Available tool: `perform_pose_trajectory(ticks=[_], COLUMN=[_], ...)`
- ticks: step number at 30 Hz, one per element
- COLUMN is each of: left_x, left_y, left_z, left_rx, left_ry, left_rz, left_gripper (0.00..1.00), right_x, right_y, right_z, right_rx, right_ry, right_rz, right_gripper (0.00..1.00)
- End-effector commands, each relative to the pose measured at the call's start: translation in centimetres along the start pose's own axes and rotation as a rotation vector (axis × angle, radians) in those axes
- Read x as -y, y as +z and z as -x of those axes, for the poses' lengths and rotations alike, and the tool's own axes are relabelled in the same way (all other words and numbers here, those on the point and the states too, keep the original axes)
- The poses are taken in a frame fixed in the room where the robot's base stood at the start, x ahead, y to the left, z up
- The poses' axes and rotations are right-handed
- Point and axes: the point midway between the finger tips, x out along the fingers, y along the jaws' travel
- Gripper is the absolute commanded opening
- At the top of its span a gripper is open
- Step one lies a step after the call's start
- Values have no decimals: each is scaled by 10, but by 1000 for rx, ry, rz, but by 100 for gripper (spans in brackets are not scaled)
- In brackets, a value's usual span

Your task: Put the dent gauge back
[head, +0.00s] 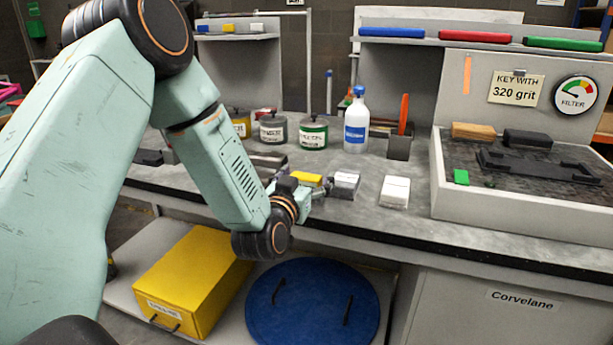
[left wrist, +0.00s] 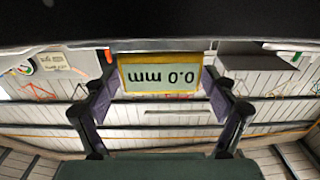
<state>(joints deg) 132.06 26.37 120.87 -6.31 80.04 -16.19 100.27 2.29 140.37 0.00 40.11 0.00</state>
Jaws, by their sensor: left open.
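The dent gauge (head: 306,178) is a small yellow block near the bench's front edge in the head view. In the left wrist view the gauge (left wrist: 160,76) shows a yellow frame and an upside-down display reading 0.0 mm. My left gripper (head: 318,189) is at the gauge, its wrist low at the bench edge. In the left wrist view my left gripper (left wrist: 162,100) is open, with one finger on each side of the gauge. Contact between fingers and gauge is hard to tell. My right gripper is out of view.
Right of the gauge lie a grey-white block (head: 345,184) and a white block (head: 395,191). Behind stand labelled tins (head: 313,133) and a white bottle (head: 356,122). A walled tray (head: 520,225) fills the bench's right. Below are a yellow box (head: 190,280) and a blue lid (head: 312,305).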

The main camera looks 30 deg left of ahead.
Motion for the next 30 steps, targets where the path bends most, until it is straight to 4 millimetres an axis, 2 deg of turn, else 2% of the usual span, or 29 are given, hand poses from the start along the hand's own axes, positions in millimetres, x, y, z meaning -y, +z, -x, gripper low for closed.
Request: perform_pose_trajectory(ticks=[6, 8, 21, 25, 30], left_x=[0, 0, 0, 0, 0], left_y=[-5, -3, -3, -3, -3], left_z=[0, 8, 92, 109, 120], left_rx=[0, 4, 5, 4, 2], left_ry=[0, 0, -1, 0, 0], left_rz=[1, 1, 4, 2, 0], left_gripper=[86, 86, 86, 86, 86], right_x=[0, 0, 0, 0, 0], right_y=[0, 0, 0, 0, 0], right_z=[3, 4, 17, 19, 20], right_rx=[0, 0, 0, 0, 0], right_ry=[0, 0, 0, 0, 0], right_rz=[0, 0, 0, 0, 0], right_gripper=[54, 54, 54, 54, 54])
